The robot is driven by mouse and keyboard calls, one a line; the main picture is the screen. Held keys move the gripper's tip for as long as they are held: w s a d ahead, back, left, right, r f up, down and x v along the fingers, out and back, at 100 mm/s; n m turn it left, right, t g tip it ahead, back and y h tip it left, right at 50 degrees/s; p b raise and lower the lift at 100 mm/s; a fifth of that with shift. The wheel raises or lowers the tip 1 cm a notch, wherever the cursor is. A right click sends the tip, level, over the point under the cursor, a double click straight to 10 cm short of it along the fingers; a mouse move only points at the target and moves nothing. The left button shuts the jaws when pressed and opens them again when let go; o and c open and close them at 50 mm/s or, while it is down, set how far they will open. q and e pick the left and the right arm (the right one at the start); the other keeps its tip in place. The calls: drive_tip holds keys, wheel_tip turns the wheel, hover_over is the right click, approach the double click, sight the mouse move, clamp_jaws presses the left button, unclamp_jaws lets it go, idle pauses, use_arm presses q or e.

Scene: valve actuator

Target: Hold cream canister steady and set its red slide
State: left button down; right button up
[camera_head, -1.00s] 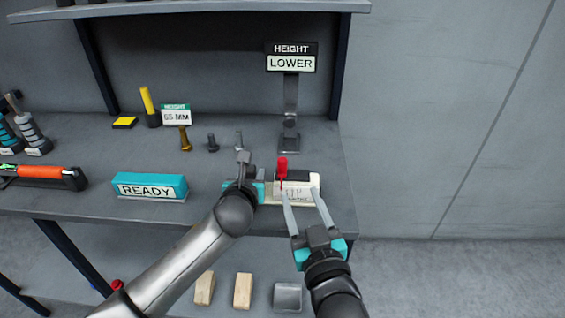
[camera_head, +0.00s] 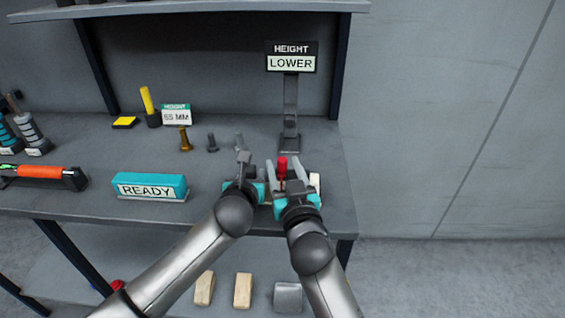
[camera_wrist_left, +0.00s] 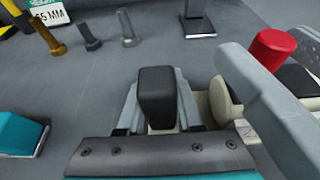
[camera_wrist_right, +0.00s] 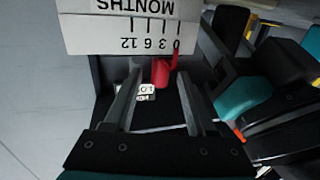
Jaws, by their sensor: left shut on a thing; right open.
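The cream canister (camera_head: 316,182) lies near the table's front edge, mostly hidden by my grippers in the head view. Its red slide (camera_head: 282,167) stands up and also shows in the left wrist view (camera_wrist_left: 272,50). My left gripper (camera_head: 248,174) is shut on the canister's left end, around a dark block in its wrist view. My right gripper (camera_head: 286,182) is open, with the red slide between its fingers (camera_wrist_right: 158,98). In the right wrist view the red slide (camera_wrist_right: 161,72) is beside an upside-down white scale reading 0 3 6 12 MONTHS (camera_wrist_right: 146,32).
A teal READY block (camera_head: 150,187) stands to the left. A HEIGHT LOWER sign (camera_head: 291,58) stands on a post behind. Bolts (camera_head: 186,139) and a 65 MM sign (camera_head: 176,114) are at the back. Bare table (camera_head: 90,140) lies between them.

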drive_tip(key=shift+x, duration=0.9)
drive_tip(key=shift+c, duration=0.3)
clamp_jaws()
idle(0.6)
